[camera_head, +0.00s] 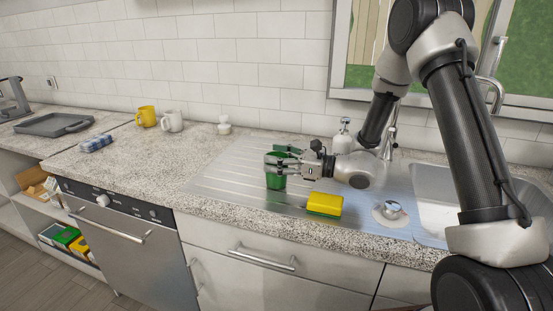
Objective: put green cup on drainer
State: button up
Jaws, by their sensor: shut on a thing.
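The green cup (276,181) is at the ridged metal drainer (222,183), near its middle. My gripper (279,162) reaches in from the right and is shut on the cup, with its fingers around the cup's sides. The fingers hide part of the cup. The cup looks upright. I cannot tell whether its base touches the drainer or hangs just above it.
A yellow and green sponge (325,204) lies just right of the cup. The sink basin (436,190) is further right, with a soap dispenser (343,137) behind. Yellow (146,116) and white (172,121) mugs stand at the back left. The drainer's left part is clear.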

jog(key=shift+f, duration=0.2)
jog(key=o, duration=1.1)
jog(key=shift+o, duration=0.2)
